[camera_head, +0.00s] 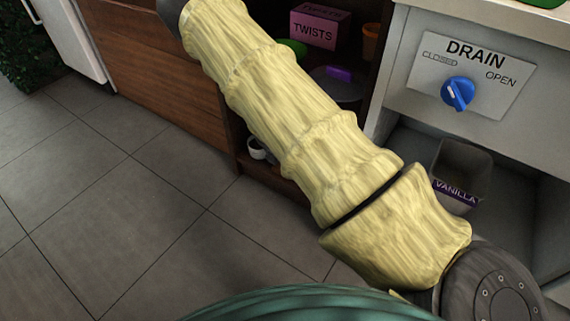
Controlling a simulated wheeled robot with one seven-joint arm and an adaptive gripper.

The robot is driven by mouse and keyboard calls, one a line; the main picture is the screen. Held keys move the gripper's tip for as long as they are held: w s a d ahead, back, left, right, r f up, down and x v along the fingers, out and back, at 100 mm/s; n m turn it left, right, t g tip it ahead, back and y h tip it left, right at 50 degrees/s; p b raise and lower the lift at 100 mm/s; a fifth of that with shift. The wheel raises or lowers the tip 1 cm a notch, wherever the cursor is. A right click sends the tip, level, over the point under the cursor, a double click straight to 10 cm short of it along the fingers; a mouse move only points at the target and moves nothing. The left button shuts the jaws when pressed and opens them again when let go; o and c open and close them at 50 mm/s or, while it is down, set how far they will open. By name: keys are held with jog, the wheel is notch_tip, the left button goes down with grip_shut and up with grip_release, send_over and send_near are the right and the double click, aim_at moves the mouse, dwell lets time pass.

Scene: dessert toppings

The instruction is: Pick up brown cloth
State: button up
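No brown cloth is visible in this view. My arm, in a pale yellow sleeve, crosses the picture from the lower right to the top edge and runs out of frame there. My gripper is out of view, so I cannot see whether it holds anything.
A wooden cabinet (190,101) has open shelves with a pink TWISTS box (315,30) and an orange cup (371,42). To the right are a DRAIN panel (511,98) with a blue knob (457,93) and a VANILLA container (461,172). The grey tiled floor (130,215) at left is clear.

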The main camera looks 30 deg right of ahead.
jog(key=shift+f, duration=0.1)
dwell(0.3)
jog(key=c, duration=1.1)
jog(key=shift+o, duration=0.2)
jog(key=shift+b, duration=0.4)
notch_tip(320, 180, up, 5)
jog(key=p, duration=0.3)
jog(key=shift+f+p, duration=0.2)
jog(key=shift+p, duration=0.15)
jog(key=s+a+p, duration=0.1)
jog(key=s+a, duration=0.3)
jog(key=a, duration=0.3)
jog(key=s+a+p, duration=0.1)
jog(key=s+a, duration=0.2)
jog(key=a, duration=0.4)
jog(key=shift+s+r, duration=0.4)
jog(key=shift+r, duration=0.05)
